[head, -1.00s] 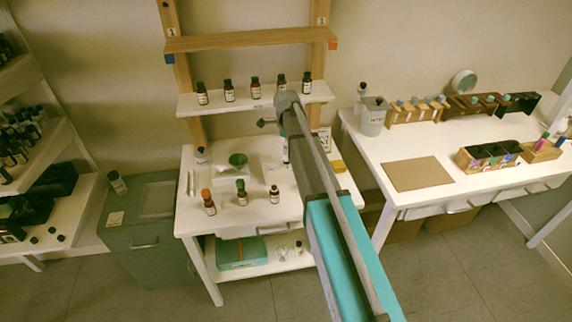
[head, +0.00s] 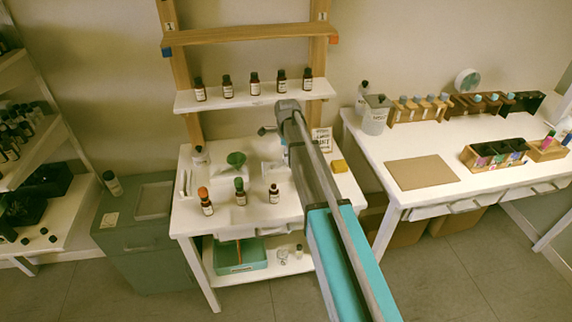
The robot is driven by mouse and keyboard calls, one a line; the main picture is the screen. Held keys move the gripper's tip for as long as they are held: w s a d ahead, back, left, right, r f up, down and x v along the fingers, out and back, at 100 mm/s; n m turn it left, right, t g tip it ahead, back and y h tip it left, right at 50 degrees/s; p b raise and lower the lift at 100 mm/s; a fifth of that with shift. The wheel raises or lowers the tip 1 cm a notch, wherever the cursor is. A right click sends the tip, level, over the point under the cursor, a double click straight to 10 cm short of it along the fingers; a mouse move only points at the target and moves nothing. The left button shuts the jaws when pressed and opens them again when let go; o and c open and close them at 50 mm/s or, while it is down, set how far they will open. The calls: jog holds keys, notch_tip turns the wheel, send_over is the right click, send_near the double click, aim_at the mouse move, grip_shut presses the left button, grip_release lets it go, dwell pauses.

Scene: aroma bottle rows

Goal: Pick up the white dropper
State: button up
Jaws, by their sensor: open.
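A slim white upright item (head: 184,183) near the left end of the small white table (head: 186,222) may be the white dropper, but it is too small to tell. My gripper (head: 284,156) is over the back right part of that table, mostly hidden by my own arm. What shows of it looks empty and open, apart from the slim white item and to its right.
Three brown bottles, one orange-capped (head: 206,200), stand along the table's front. Several bottles line the white shelf (head: 190,104) above. A second white table (head: 385,205) stands right.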

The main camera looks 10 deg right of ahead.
dwell(0.4)
jog(key=c, duration=0.7)
jog(key=shift+r, duration=0.1)
notch_tip(320, 180, up, 10)
jog(key=p, duration=1)
dwell(0.8)
